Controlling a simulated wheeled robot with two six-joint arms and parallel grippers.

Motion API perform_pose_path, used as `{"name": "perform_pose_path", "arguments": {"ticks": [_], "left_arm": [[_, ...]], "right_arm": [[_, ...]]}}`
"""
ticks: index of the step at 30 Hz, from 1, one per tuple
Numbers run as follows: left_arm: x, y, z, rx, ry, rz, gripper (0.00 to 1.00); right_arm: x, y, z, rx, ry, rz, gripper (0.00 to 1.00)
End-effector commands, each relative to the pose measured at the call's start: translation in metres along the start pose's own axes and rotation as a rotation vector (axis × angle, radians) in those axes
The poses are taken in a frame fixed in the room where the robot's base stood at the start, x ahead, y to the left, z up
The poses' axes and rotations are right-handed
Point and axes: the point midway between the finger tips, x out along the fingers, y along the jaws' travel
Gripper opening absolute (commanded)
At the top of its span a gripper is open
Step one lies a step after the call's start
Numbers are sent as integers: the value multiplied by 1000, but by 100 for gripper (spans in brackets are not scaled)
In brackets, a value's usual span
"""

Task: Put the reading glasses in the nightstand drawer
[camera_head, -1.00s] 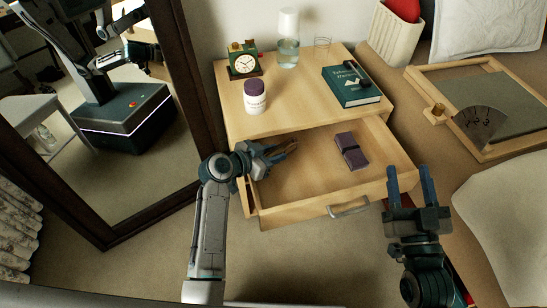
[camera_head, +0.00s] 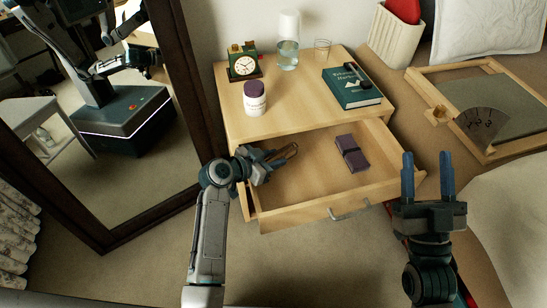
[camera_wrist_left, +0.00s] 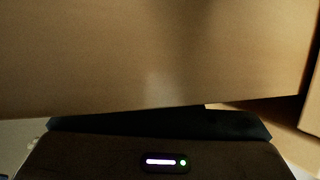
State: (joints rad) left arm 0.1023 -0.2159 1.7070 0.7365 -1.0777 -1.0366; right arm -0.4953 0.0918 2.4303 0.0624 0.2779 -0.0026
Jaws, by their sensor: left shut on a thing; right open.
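My left gripper (camera_head: 272,157) is inside the open nightstand drawer (camera_head: 300,214), near its left back part. Whether the glasses touch the drawer floor I cannot tell. The drawer is pulled out of the wooden nightstand (camera_head: 310,110), with its handle (camera_head: 350,209) at the front. My right gripper (camera_head: 428,165) is open and empty, just right of the drawer's front corner. The left wrist view shows mostly a plain wooden surface (camera_wrist_left: 150,55); the glasses do not show there.
A mirror (camera_head: 185,100) stands left.

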Motion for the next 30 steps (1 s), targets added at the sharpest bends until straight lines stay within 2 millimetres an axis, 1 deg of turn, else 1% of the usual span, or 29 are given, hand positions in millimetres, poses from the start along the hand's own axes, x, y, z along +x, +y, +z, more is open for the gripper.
{"name": "perform_pose_path", "arguments": {"ticks": [16, 26, 27, 29, 30], "left_arm": [[2, 0, 6, 0, 0, 0, 9], [3, 0, 7, 0, 0, 0, 9], [3, 0, 8, 0, 0, 0, 32], [3, 0, 8, 0, 0, 0, 44], [3, 0, 8, 0, 0, 0, 52]], "right_arm": [[2, -1, -17, -10, 101, -5, 51], [6, -1, -28, -17, 162, -8, 51], [6, -1, -28, -17, 162, -8, 51], [6, -1, -28, -17, 161, -8, 51], [6, -1, -27, -17, 159, -8, 51]]}}
